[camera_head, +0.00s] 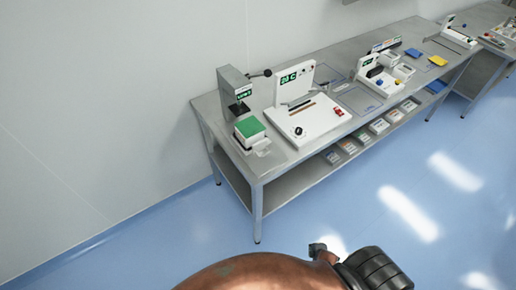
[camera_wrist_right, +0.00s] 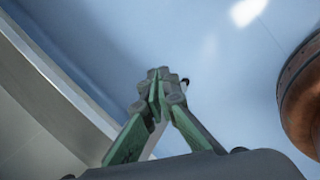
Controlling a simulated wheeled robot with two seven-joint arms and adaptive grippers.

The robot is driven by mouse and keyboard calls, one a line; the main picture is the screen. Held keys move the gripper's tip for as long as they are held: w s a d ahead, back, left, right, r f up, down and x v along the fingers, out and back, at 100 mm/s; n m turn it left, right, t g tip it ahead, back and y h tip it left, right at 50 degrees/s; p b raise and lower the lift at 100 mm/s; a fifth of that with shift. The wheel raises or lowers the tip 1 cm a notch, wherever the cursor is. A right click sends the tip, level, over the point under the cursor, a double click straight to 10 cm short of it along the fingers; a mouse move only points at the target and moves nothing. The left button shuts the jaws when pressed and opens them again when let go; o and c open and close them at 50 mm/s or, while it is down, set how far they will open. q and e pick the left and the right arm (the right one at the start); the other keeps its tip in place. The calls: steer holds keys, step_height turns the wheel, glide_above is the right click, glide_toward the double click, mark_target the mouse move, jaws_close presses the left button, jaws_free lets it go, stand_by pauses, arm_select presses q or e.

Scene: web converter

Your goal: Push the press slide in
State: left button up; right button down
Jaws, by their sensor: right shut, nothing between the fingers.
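A grey press (camera_head: 236,90) with a black-knobbed lever stands at the near left end of the metal table. In front of its foot is a white block with a green top (camera_head: 249,128), and a pale flat piece (camera_head: 262,148) sticks out toward the table edge. This looks like the press slide, but it is too small to tell how far out it is. My right gripper (camera_wrist_right: 160,76) is shut and empty in the right wrist view, over the blue floor, away from the press. My left gripper is not in view.
The metal table (camera_head: 283,160) runs along the wall to the right. A white station with an upright panel (camera_head: 297,84) stands beside the press; more stations stand farther along. A lower shelf holds several small boxes (camera_head: 378,126). Blue floor (camera_head: 340,195) in front is clear.

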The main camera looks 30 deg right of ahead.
mark_target(254, 150)
steer(key=w+r+n+t+p, duration=0.3)
steer(key=w+r+n, duration=0.45)
steer(key=r, duration=0.65)
steer(key=w+r+n+t+p, duration=0.2)
steer(key=w+r+n, duration=0.3)
steer(key=w+r, duration=0.7)
steer(key=w+a+r+n+t+y+p, duration=0.1)
steer(key=a+r+n, duration=0.3)
steer(key=r, duration=0.4)
steer(key=w+a+r+n+t+y+p, duration=0.1)
steer(key=a+r+n+t+p, duration=0.2)
steer(key=r, duration=0.6)
steer(key=w+a+r+n+y, duration=0.1)
steer(key=a+r+n, duration=0.35)
steer(key=r, duration=0.35)
steer(key=shift+n, duration=0.4)
steer(key=x, duration=0.6)
steer(key=shift+d+r+p, duration=0.15)
steer(key=shift+r+p, duration=0.05)
steer(key=shift+p, duration=0.1)
steer(key=x, duration=0.5)
steer(key=r+x, duration=0.1)
steer(key=x, duration=0.1)
steer(key=shift+w, duration=0.55)
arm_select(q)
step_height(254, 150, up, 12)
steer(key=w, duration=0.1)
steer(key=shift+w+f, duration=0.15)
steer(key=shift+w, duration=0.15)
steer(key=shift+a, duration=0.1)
